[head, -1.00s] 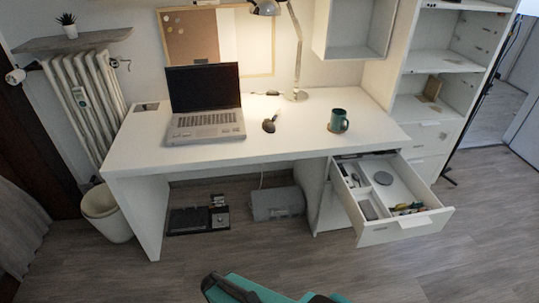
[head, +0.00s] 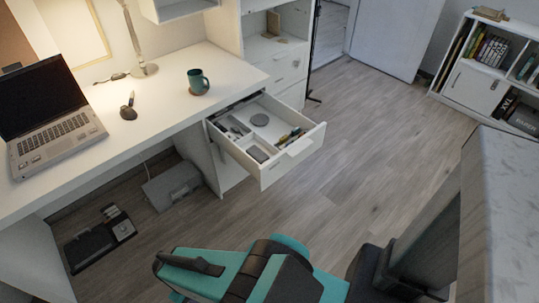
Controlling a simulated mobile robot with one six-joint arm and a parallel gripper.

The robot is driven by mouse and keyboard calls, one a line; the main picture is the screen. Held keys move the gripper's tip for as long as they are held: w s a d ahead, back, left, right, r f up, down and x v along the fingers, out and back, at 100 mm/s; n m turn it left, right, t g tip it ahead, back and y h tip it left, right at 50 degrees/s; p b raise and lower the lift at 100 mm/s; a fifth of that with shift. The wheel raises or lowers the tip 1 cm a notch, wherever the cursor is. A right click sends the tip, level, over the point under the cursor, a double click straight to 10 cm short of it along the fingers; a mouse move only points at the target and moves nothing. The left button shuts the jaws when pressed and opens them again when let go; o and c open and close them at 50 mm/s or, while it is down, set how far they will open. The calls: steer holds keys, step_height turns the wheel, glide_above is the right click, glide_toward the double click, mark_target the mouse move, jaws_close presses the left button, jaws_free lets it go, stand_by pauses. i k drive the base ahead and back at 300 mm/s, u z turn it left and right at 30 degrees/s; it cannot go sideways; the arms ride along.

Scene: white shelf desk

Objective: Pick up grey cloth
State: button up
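I cannot pick out a grey cloth for certain in the head view. Under the desk lies a flat grey bundle or box (head: 172,185); its material is unclear.
The white desk (head: 165,110) carries a laptop (head: 50,110), a teal mug (head: 198,82) and a lamp (head: 135,40). A bookshelf (head: 490,65) stands at upper right. Floor is free right of the drawer. A mottled grey surface close at right may be my own body.

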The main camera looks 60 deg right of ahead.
mark_target(256, 153)
steer(key=u, duration=0.85)
steer(key=k, duration=0.15)
steer(key=z, duration=2.8)
steer(key=k, duration=0.95)
steer(key=u, duration=0.15)
steer(key=i, duration=0.65)
